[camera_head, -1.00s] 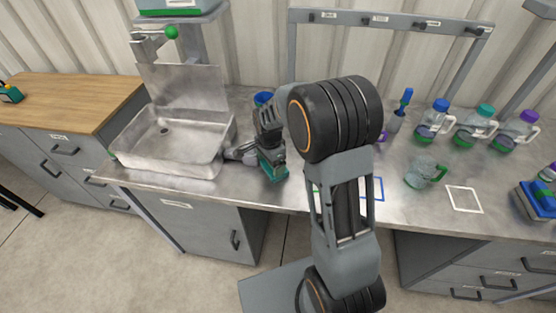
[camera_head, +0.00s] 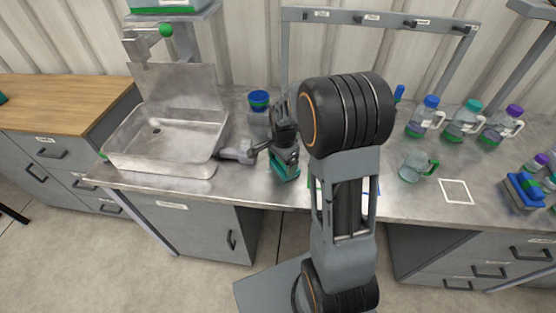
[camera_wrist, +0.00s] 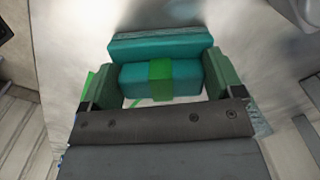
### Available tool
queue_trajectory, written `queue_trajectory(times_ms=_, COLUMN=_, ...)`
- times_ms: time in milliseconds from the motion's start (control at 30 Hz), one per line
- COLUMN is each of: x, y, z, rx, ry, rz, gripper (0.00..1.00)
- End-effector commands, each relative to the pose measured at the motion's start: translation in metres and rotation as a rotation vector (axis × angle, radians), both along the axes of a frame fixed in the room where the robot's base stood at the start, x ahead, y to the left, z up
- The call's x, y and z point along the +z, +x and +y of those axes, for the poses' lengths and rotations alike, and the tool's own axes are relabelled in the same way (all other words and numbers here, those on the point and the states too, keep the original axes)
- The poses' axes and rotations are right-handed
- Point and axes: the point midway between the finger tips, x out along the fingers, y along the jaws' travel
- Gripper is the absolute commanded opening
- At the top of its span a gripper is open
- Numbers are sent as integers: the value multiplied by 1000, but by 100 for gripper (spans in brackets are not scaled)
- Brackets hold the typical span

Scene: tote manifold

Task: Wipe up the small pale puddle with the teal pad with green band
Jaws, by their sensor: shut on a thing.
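My gripper (camera_head: 285,163) is shut on the teal pad (camera_head: 287,174), low over the steel bench just right of the sink. In the wrist view the teal pad (camera_wrist: 145,80), with a green band around its middle, sits between the two green fingers of my gripper (camera_wrist: 160,82). I cannot tell whether the pad touches the bench. I cannot make out the small pale puddle in either view; my arm hides part of the bench.
The sink (camera_head: 165,143) is left of my gripper, and a blue-lidded container (camera_head: 259,101) stands behind it. A clear mug with a green handle (camera_head: 412,167), a white square outline (camera_head: 456,192) and several capped jugs are to the right. The bench front edge is close.

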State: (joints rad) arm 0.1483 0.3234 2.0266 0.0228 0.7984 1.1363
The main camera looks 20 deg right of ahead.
Motion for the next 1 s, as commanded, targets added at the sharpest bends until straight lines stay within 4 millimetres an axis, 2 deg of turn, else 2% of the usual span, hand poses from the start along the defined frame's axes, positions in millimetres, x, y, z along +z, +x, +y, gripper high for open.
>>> queue_trajectory(times_ms=233, x=1, y=-10, z=-16, rx=-1, ry=-1, rz=2, gripper=49)
queue_trajectory(times_ms=667, x=4, y=-10, z=-17, rx=1, ry=0, rz=0, gripper=49)
queue_trajectory(times_ms=1000, x=34, y=-10, z=-17, rx=1, ry=-1, rz=-1, gripper=48)
